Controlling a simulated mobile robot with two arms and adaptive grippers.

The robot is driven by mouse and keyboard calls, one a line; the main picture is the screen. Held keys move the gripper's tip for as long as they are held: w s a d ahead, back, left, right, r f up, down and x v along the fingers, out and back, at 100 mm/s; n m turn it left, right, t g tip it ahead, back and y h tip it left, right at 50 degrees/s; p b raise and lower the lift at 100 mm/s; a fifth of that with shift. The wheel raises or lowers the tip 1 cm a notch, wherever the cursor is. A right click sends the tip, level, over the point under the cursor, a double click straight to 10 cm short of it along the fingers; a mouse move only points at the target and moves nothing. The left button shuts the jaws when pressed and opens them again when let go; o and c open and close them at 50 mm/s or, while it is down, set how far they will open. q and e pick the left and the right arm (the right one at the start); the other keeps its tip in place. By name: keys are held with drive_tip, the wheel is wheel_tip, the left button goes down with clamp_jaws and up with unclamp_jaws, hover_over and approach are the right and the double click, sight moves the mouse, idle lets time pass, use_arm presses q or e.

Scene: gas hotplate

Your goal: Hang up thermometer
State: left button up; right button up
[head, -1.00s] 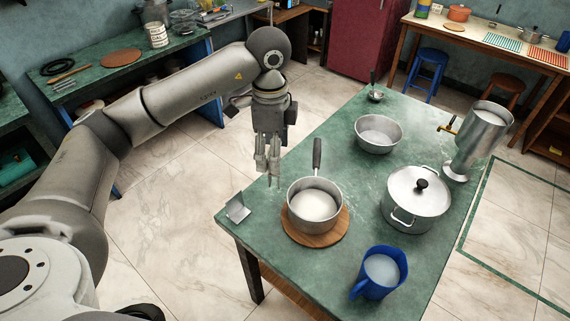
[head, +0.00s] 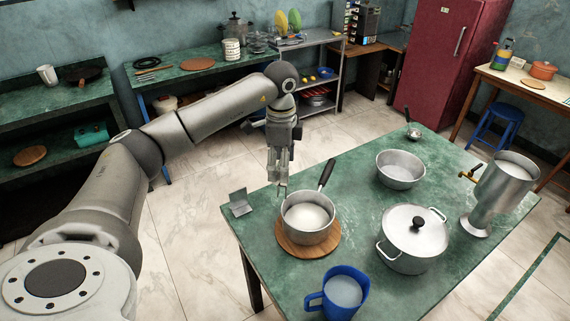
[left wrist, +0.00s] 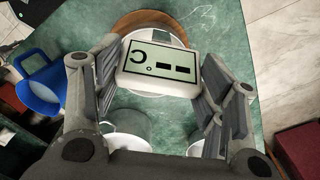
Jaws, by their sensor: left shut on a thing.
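The thermometer (left wrist: 160,62) is a white rectangular device with a dark-framed grey display, seen in the left wrist view between the fingers of my left gripper (left wrist: 163,75). In the head view my left gripper (head: 279,183) points down beside the saucepan, shut on the thermometer; its body is mostly hidden by the fingers there. A saucepan (head: 309,219) with pale contents stands on a round wooden board (head: 293,247). A small grey angled stand (head: 240,203) sits at the table's left edge. My right gripper is not in view.
On the green table (head: 370,212) stand a lidded pot (head: 413,236), a blue jug (head: 338,293), a metal bowl (head: 401,169), a ladle (head: 413,133) and a tall metal dispenser (head: 502,190). Counters with kitchenware line the back wall. Open floor lies left of the table.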

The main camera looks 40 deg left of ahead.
sight(282, 185)
use_arm(q)
drive_tip(key=shift+d+r, duration=0.1)
drive_tip(key=shift+f, duration=0.35)
drive_tip(key=shift+f+b, duration=0.3)
drive_tip(key=shift+f, duration=0.2)
drive_tip(key=shift+f+b, duration=0.65)
drive_tip(key=shift+f, duration=0.6)
drive_tip(key=shift+f+b, duration=0.65)
drive_tip(key=shift+f, duration=1.1)
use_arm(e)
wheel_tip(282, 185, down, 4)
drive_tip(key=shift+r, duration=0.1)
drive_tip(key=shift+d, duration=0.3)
